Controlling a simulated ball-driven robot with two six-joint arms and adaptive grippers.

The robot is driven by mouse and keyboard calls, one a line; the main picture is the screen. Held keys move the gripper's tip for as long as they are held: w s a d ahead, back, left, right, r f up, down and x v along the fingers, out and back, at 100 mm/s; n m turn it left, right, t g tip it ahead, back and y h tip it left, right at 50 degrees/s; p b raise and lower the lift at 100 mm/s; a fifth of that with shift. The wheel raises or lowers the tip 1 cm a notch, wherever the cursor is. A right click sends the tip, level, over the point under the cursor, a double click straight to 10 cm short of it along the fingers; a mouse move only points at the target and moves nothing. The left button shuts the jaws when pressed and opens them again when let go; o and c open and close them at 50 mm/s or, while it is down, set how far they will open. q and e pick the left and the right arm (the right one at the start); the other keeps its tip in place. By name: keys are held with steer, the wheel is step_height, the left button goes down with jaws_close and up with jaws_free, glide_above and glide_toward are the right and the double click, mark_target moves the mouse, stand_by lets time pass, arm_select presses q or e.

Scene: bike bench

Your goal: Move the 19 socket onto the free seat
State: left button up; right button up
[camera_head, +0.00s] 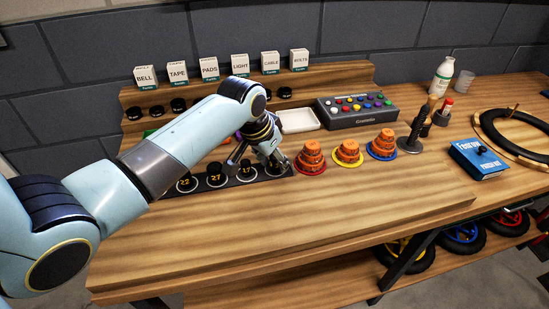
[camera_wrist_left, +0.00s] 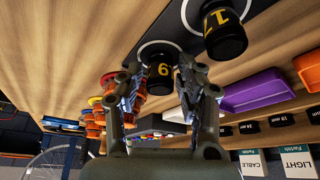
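My left gripper (camera_head: 268,157) is over the right end of the dark socket strip (camera_head: 202,187) in the head view. In the left wrist view, a black socket (camera_wrist_left: 159,72) with a yellow digit like a 9 stands between the fingers of my left gripper (camera_wrist_left: 160,88). A white ring shows around its base. The fingers look apart, with slim gaps at its sides. Sockets 22 (camera_head: 184,183), 27 (camera_head: 215,175) and 17 (camera_head: 246,170) stand to the left in the head view. Socket 17 also shows in the wrist view (camera_wrist_left: 224,32). I cannot make out an empty seat. My right gripper is out of view.
Stacked orange parts on coloured dishes (camera_head: 311,157) stand just right of the strip. A white tray (camera_head: 298,121) and a grey button box (camera_head: 357,109) lie behind. Labelled boxes (camera_head: 239,65) line the back shelf. The bench front (camera_head: 330,215) is clear.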

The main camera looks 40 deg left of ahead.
arm_select(q)
steer(key=shift+o, duration=0.8)
steer(key=shift+r, duration=0.3)
steer(key=v, duration=1.1)
steer(key=shift+s+r, duration=0.2)
steer(key=shift+r, duration=0.1)
